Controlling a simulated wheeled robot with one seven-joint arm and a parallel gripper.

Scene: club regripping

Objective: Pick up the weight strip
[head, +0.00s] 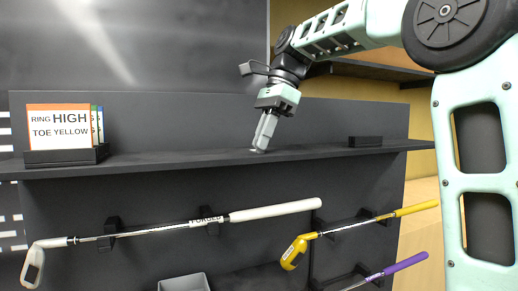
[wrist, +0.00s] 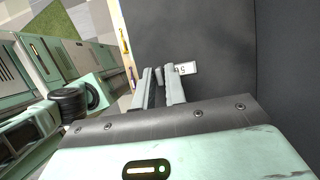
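My gripper (head: 262,149) reaches down to the dark shelf in the head view, its fingertips at or just above the shelf surface. In the wrist view my gripper (wrist: 160,80) shows two pale fingers with a gap between them. A small light grey strip marked "5" (wrist: 187,68), likely the weight strip, lies on the dark surface beside the right finger's tip. A small grey piece (wrist: 159,75) shows between the fingertips; I cannot tell whether it belongs to the same strip. In the head view the strip is too small to make out clearly.
A card holder (head: 62,157) with a "RING HIGH TOE YELLOW" card stands on the shelf (head: 200,160) at left, a black block (head: 365,142) at right. Below hang a white-gripped club (head: 275,210), a yellow club (head: 415,209) and a purple-gripped club (head: 405,263). A grey bin (head: 184,284) sits lower.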

